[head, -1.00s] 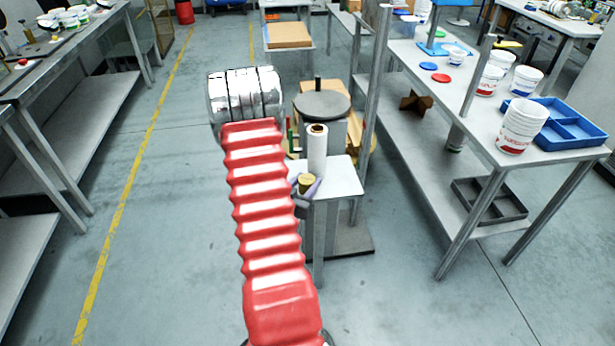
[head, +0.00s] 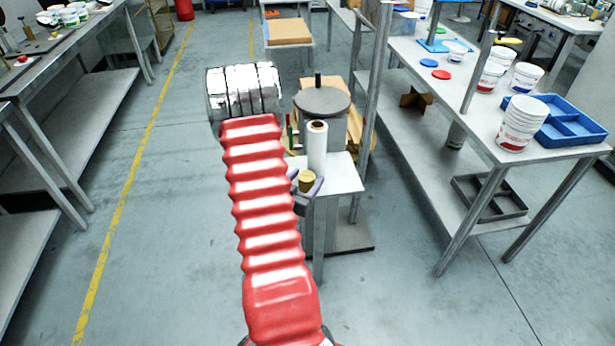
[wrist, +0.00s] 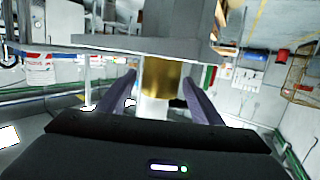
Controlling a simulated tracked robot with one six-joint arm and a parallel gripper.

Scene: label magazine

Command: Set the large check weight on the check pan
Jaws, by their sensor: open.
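A brass-coloured weight (head: 306,180) is at the front left of a small pale stand (head: 340,178). In the wrist view, which looks upside down, the brass weight (wrist: 161,78) is between the two purple fingers of my gripper (wrist: 160,92). A gap shows on each side of it, so my gripper is open around it. In the head view one finger shows beside the weight, and my red-sleeved arm hides part of the stand. I cannot pick out the check pan for certain.
A white roll (head: 317,145) stands upright close behind the weight. Behind it is a round grey plate (head: 322,101) with a dark post. A workbench (head: 470,105) with tubs and a blue tray (head: 565,122) is at right. Floor is clear at left.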

